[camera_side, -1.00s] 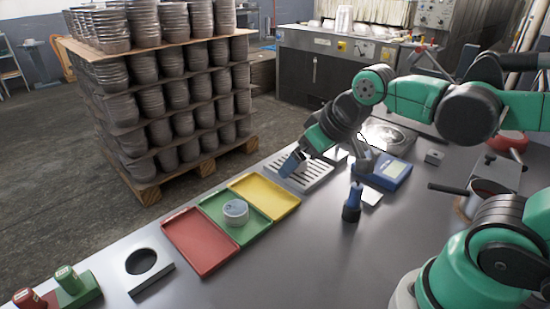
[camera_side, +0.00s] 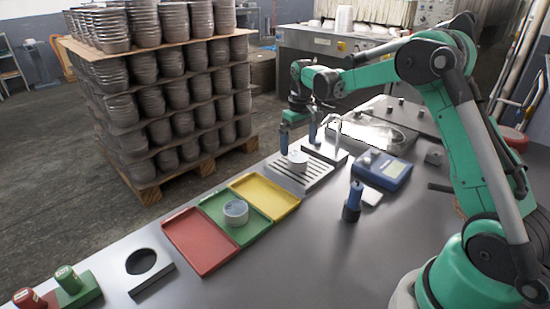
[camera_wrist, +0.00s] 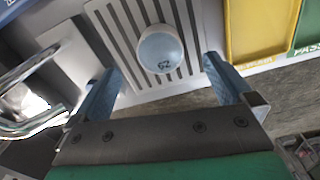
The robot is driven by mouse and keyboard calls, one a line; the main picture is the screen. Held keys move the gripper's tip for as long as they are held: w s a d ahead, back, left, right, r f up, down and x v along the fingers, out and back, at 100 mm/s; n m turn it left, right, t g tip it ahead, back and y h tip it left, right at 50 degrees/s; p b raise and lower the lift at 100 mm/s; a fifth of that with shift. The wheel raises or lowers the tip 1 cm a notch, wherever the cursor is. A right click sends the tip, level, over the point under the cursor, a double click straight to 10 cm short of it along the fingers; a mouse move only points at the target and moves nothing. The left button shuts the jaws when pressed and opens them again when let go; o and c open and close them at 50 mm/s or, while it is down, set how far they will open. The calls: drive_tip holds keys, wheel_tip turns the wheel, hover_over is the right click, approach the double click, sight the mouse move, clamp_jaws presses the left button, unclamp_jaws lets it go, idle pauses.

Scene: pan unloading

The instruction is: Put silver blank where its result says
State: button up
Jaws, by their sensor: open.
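A round, silver-grey blank (camera_side: 298,158) with a pale top sits on the slotted grate (camera_side: 318,178). In the wrist view the blank (camera_wrist: 161,50) carries a dark two-digit mark that looks like 62 or 29. My gripper (camera_side: 298,138) points down over it, with blue fingers apart on either side. The wrist view also shows the open fingers (camera_wrist: 162,66) with the blank between and beyond their tips; contact cannot be told. A second round blank (camera_side: 236,211) sits in the green tray (camera_side: 252,230). The red tray (camera_side: 200,243) and yellow tray (camera_side: 266,195) look empty.
A curved metal pipe (camera_side: 338,127) stands close beside my gripper. A blue device with a screen (camera_side: 383,170) and an upright blue-handled tool (camera_side: 353,200) are to the right.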

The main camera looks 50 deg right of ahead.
sight(298, 157)
wheel_tip(298, 157, down, 5)
drive_tip(key=shift+r, duration=0.1)
drive_tip(key=shift+c, duration=0.2)
clamp_jaws()
wheel_tip(298, 157, up, 18)
drive_tip(key=r, duration=0.1)
drive_tip(key=s+a+f+n, duration=0.1)
drive_tip(key=s+a, duration=0.2)
drive_tip(key=a, duration=0.4)
drive_tip(key=s+a+f, duration=0.2)
drive_tip(key=s+a, duration=0.1)
drive_tip(key=a, duration=0.4)
drive_tip(key=shift+s+a+n, duration=0.25)
drive_tip(key=shift+a+n, duration=0.15)
